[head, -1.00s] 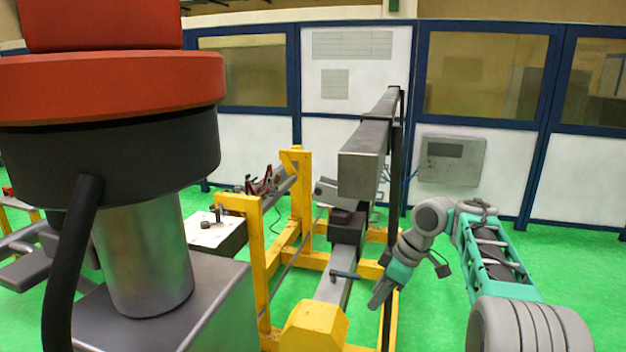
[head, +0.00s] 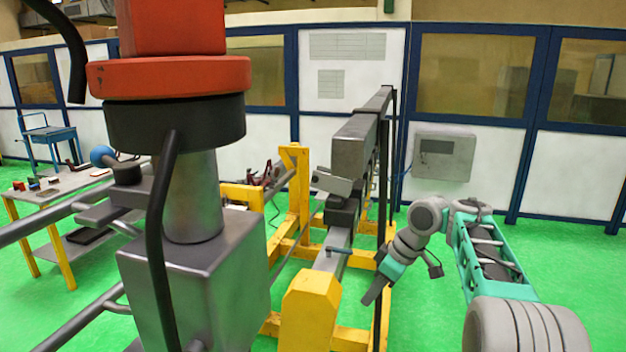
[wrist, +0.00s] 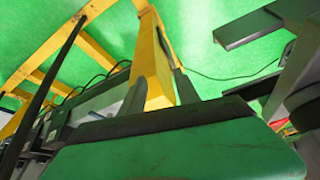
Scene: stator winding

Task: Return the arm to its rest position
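My arm, teal and grey, reaches in from the lower right of the head view. My gripper (head: 372,290) points down and left beside the yellow-framed winding machine (head: 312,305). I see no object in it, but its fingers are too small there to tell open from shut. In the wrist view a large green surface with a dark edge fills the bottom. Beyond it are yellow frame bars (wrist: 150,75) and the green floor.
A red-topped machine with a grey column (head: 190,190) stands large at the left. A worktable (head: 62,190) with small items and a blue cart (head: 48,140) are further left. A grey wall box (head: 441,157) hangs on the back wall. Green floor at the right is open.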

